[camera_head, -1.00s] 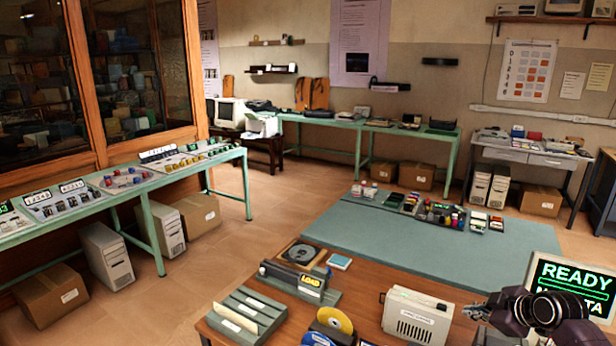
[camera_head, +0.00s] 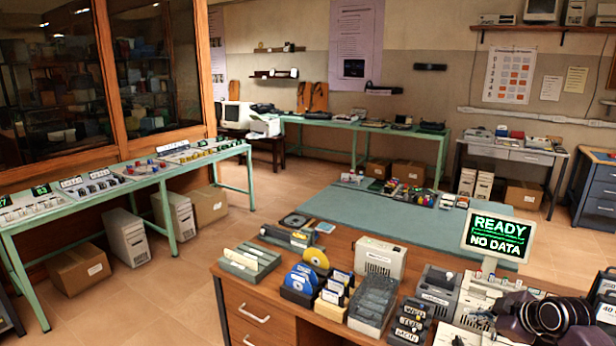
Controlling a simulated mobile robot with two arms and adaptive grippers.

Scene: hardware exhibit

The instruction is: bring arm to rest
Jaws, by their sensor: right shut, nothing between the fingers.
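My right arm (camera_head: 575,318) comes in at the lower right corner, dark and partly cut off by the frame edge. Its gripper (camera_head: 484,321) points left, over the right part of the wooden desk (camera_head: 262,308), in front of the READY / NO DATA screen (camera_head: 497,236). The gripper is shut and holds nothing. It is dark against the devices behind it, and its height above them is hard to judge. My left gripper is not in view.
The desk carries disc holders (camera_head: 302,281), a clear box (camera_head: 373,303), a beige device (camera_head: 379,257) and dark labelled blocks (camera_head: 411,322). A green bench (camera_head: 110,195) runs along the left. Open floor lies between.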

